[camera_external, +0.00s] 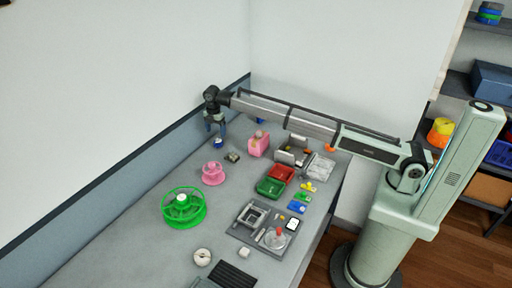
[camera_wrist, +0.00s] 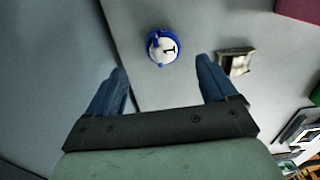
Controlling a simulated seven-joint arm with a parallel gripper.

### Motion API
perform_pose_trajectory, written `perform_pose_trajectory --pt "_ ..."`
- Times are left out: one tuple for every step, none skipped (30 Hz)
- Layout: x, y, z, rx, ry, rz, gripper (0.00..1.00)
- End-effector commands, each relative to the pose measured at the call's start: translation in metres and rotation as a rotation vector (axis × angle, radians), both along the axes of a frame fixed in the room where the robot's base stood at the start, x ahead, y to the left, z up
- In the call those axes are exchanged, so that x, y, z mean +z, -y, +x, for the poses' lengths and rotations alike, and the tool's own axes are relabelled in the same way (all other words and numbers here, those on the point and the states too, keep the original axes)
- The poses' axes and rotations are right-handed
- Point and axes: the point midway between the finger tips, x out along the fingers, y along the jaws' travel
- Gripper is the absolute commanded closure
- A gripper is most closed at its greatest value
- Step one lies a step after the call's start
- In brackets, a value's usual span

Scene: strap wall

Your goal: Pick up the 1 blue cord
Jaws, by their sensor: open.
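The blue cord (camera_wrist: 153,44) shows in the wrist view as a blue coil around a round white face marked "1". It lies on the grey table, just beyond and between my fingertips. In the external view a small blue and white item (camera_external: 217,144), seemingly the same cord, sits at the back of the table, below my fingers. My gripper (camera_wrist: 161,66) is open, with nothing between its blue fingers. In the external view my gripper (camera_external: 215,126) points down above the cord, apart from it as far as I can tell.
A small metal and dark item (camera_wrist: 236,62) lies right of the cord, close to my right finger. The wall panel (camera_external: 120,175) runs along the table's left edge. A pink spool (camera_external: 213,174), a green reel (camera_external: 184,208) and red and green trays (camera_external: 271,187) stand nearer.

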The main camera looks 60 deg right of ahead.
Motion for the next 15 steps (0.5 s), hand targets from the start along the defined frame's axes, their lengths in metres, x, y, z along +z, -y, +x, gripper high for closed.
perform_pose_trajectory --pt "-0.006 0.000 -0.001 0.000 -0.001 0.000 0.15" --pt "-0.009 0.000 -0.001 0.000 -0.001 0.000 0.15" --pt "-0.011 0.000 0.000 0.000 0.000 0.000 0.15" --pt "-0.013 0.000 0.000 -0.001 0.000 0.000 0.15" --pt "-0.014 0.000 0.000 -0.001 0.001 0.000 0.15" --pt "-0.015 0.001 0.000 -0.001 0.001 0.000 0.15" --pt "-0.016 0.001 -0.001 -0.001 0.001 0.000 0.15" --pt "-0.018 0.001 -0.001 -0.001 0.001 0.000 0.15" --pt "-0.020 0.002 -0.002 -0.001 0.000 0.000 0.15" --pt "-0.023 0.002 -0.002 -0.001 0.000 0.000 0.15" --pt "-0.026 0.003 -0.003 -0.001 0.000 0.000 0.15" --pt "-0.031 0.004 -0.004 -0.001 -0.001 0.000 0.15" --pt "-0.035 0.005 -0.005 -0.001 -0.001 0.000 0.15" --pt "-0.038 0.006 -0.005 -0.001 -0.001 0.000 0.15" --pt "-0.043 0.007 -0.006 -0.001 -0.001 0.000 0.15"
